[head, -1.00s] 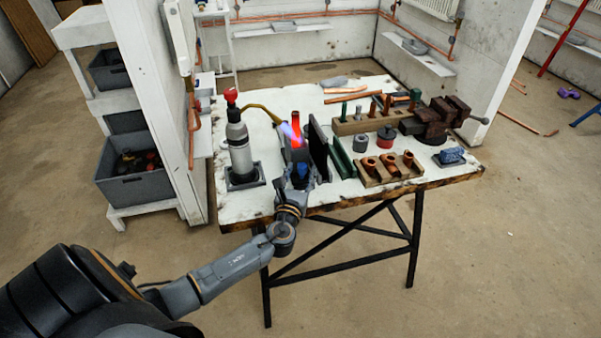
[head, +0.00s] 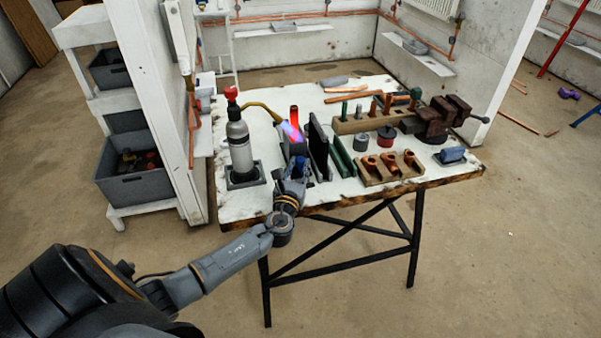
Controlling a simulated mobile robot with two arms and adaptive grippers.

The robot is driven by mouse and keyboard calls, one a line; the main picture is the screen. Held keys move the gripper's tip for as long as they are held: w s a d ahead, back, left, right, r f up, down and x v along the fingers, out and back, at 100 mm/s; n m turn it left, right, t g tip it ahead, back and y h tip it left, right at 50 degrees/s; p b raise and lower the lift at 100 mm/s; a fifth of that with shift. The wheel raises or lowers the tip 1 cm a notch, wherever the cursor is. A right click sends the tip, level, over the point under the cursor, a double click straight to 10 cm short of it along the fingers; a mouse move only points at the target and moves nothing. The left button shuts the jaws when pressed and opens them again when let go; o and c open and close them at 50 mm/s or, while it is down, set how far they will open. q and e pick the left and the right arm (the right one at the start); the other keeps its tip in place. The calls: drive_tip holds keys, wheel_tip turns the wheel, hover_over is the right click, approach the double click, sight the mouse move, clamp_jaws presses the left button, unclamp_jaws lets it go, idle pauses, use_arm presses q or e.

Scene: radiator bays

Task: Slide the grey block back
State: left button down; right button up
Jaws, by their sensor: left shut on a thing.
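The grey block (head: 291,148) is on the white worktop near the left end of the bench, partly hidden behind my left gripper. A glowing red pipe piece (head: 294,117) stands upright at the block. A violet-blue flame (head: 289,130) from the torch crosses the front of the pipe. My left gripper (head: 297,162) is shut on the grey block from the front edge side; its fingertips are hard to make out. My right gripper is not in view.
The gas torch bottle (head: 239,146) stands close on the left in a dark base (head: 244,178). A dark upright plate (head: 318,148) and a green one (head: 342,157) stand close on the right. A wooden holder (head: 389,169) with copper fittings lies further right.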

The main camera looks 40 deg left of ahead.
sight(286, 145)
use_arm(q)
drive_tip(key=w+a+b, duration=0.1)
drive_tip(key=w+a, duration=0.1)
drive_tip(key=a, duration=0.1)
drive_tip(key=w+a+b, duration=0.2)
drive_tip(key=w+a, duration=0.1)
drive_tip(key=w+a+b, duration=0.1)
drive_tip(key=w+a, duration=0.1)
drive_tip(key=shift+w+a+f, duration=0.1)
drive_tip(key=shift+w+a, duration=0.2)
drive_tip(key=shift+a, duration=0.1)
drive_tip(key=shift+w+a, duration=0.15)
drive_tip(key=shift+a, duration=0.05)
drive_tip(key=shift+r, duration=0.3)
drive_tip(key=shift+a, duration=0.1)
drive_tip(key=c, duration=1.3)
unclamp_jaws()
drive_tip(key=shift+o, duration=1.2)
drive_tip(key=shift+w+f, duration=0.1)
drive_tip(key=shift+f, duration=0.05)
